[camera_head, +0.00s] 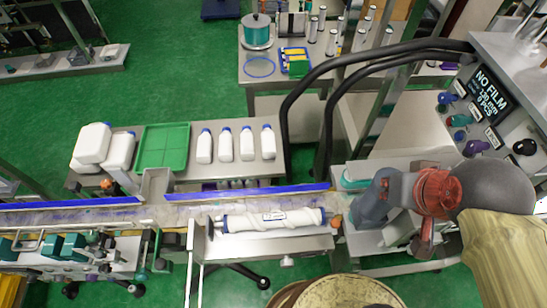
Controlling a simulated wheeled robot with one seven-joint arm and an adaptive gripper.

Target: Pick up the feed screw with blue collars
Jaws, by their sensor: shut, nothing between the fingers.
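The feed screw with blue collars (272,219) is a long white spiral rod with a dark shaft end at its left. It lies lengthwise on a light metal side shelf (265,247), just below the conveyor line. Its right end is near a small orange knob, and a small label shows on the rail beside it. My arm (495,187) comes in from the right, with beige, grey, red and blue-grey parts. It is to the right of the screw and apart from it. I cannot make out my gripper's fingers.
White bottles (225,145) and a green tray (163,147) stand on a table behind the conveyor. Blue rails (255,190) edge the conveyor. A control panel (490,97) reading "NO FILM" is at upper right. A round drum or stool top (345,292) is below the shelf.

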